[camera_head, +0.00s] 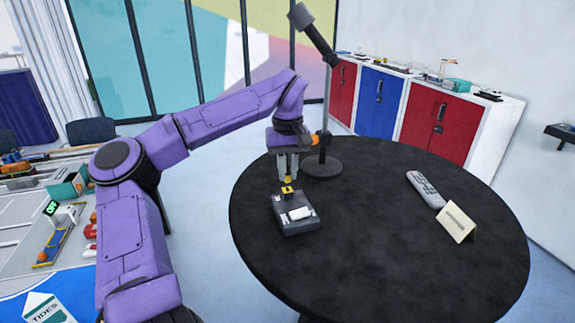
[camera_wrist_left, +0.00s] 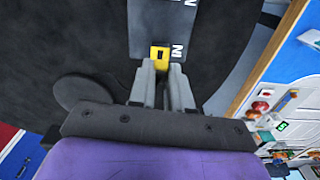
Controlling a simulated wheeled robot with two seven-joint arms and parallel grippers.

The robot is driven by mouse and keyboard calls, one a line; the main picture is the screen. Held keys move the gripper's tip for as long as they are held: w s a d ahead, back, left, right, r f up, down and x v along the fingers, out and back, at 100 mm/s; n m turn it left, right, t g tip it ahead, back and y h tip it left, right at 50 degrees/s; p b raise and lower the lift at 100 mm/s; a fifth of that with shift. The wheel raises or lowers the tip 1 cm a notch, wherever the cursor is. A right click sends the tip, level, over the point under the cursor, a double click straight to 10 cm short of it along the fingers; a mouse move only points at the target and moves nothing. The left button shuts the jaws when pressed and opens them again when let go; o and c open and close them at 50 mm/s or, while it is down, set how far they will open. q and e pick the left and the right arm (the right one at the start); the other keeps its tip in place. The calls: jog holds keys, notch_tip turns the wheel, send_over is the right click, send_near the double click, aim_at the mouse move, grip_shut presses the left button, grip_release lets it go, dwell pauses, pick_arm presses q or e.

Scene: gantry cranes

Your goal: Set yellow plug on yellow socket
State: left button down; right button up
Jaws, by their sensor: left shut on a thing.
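The yellow plug (camera_head: 287,181) is a small yellow block between the fingertips of my left gripper (camera_head: 287,174). In the left wrist view the plug (camera_wrist_left: 160,53) sits at the fingertips (camera_wrist_left: 160,68), over the edge of a dark box (camera_wrist_left: 160,22) with white "IN" lettering. In the head view this dark grey box (camera_head: 296,228) lies on the round black table, and yellow shows at its back edge just below the fingers. I cannot tell whether the plug touches it. The yellow socket is not clearly distinguishable from the plug. My right gripper is not in view.
A black stand (camera_head: 321,166) rises behind the gripper on the black table (camera_head: 380,270). A grey remote (camera_head: 425,189) and a folded cream card (camera_head: 456,222) lie on the right side. The table's middle and front are clear. Red and blue cabinets stand behind.

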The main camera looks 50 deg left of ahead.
aim_at(288, 172)
pick_arm(q)
jog(key=shift+f, duration=1.15)
dwell(1.8)
jog(key=c, duration=0.5)
grip_release()
jog(key=shift+r, duration=0.1)
jog(key=shift+r, duration=3.4)
